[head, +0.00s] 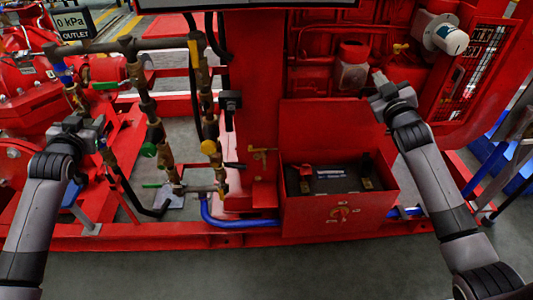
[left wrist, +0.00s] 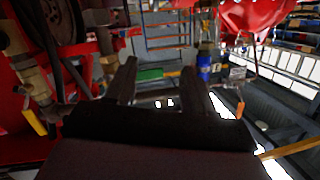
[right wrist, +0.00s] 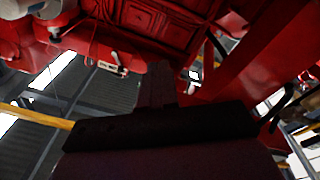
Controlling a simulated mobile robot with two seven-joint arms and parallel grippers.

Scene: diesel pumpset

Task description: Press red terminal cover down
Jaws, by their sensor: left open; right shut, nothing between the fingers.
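The red terminal cover (head: 305,171) is on the left part of the black battery (head: 333,180), inside the open red battery box (head: 340,217) in the head view. It looks raised, but its exact angle is too small to tell. A dark terminal piece (head: 366,183) is at the battery's right. My right gripper (head: 378,80) is shut and empty, above and to the right of the box; its closed fingers show in the right wrist view (right wrist: 162,82). My left gripper (head: 98,124) is open and empty, far left of the box beside the pipework; its spread fingers show in the left wrist view (left wrist: 158,85).
A red panel (head: 330,125) stands upright behind the box. Vertical pipes with valves (head: 153,125) stand between my left gripper and the box. A blue hose (head: 235,222) runs low at the box's left. A white-capped filter (head: 450,40) is at upper right. Grey floor is clear in front.

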